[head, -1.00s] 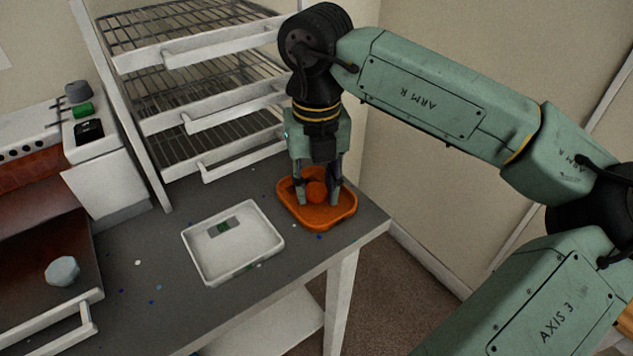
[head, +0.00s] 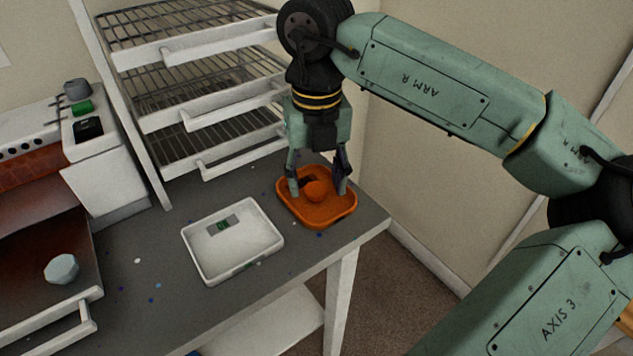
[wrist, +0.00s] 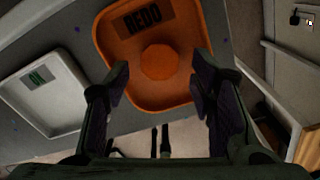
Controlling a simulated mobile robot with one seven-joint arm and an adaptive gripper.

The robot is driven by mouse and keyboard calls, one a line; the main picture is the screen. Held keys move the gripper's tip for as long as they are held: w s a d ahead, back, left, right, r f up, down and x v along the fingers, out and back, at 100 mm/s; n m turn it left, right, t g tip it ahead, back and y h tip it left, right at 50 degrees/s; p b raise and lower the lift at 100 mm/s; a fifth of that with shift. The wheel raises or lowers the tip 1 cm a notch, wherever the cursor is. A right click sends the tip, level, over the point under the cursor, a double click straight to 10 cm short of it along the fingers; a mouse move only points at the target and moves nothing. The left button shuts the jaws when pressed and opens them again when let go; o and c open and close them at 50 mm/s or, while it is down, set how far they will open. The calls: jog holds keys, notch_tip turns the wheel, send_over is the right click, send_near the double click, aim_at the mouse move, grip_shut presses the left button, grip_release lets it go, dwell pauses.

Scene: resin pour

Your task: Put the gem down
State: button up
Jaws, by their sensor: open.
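An orange gem (head: 316,190) lies in the orange tray (head: 342,216) near the table's right end. In the wrist view the gem (wrist: 159,62) sits near the middle of the tray, whose floor bears a dark label reading "REDO" (wrist: 142,20). My gripper (head: 320,188) is open above the tray, with one finger on each side of the gem. The wrist view shows gaps between both fingers (wrist: 160,78) and the gem.
A white tray (head: 240,269) with a green-marked label stands to the left of the orange one. A wire-shelf rack (head: 215,115) stands close behind. A pale faceted gem (head: 62,269) lies on a brown surface at far left.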

aim_at(316, 191)
notch_tip(316, 191, up, 11)
jog(key=b, duration=0.1)
jog(key=shift+f, duration=0.15)
dwell(0.6)
